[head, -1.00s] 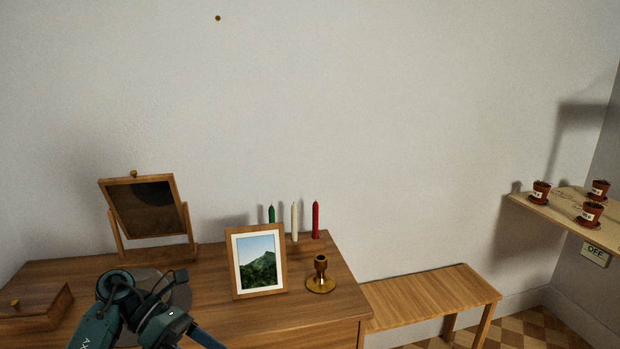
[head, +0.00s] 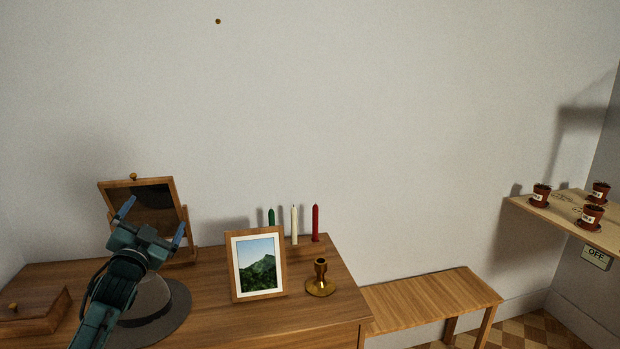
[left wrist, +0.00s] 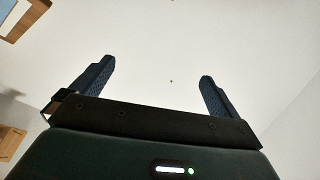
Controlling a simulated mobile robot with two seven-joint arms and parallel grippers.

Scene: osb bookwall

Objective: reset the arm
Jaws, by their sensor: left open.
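My left gripper (head: 152,222) is raised above the left part of the wooden dresser, in front of the tilting mirror (head: 150,205). Its two blue fingers are spread apart with nothing between them. In the left wrist view the open fingers (left wrist: 157,88) point at the bare pale wall. My left arm comes in from the bottom left and partly covers a grey hat (head: 170,308) on the dresser. My right gripper is not in view.
On the dresser (head: 215,325) stand a picture frame (head: 259,264), a brass candle holder (head: 320,280), green, white and red candles (head: 315,223), and a wooden box (head: 35,310). A bench (head: 435,297) and a shelf (head: 545,213) with potted plants are to the right.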

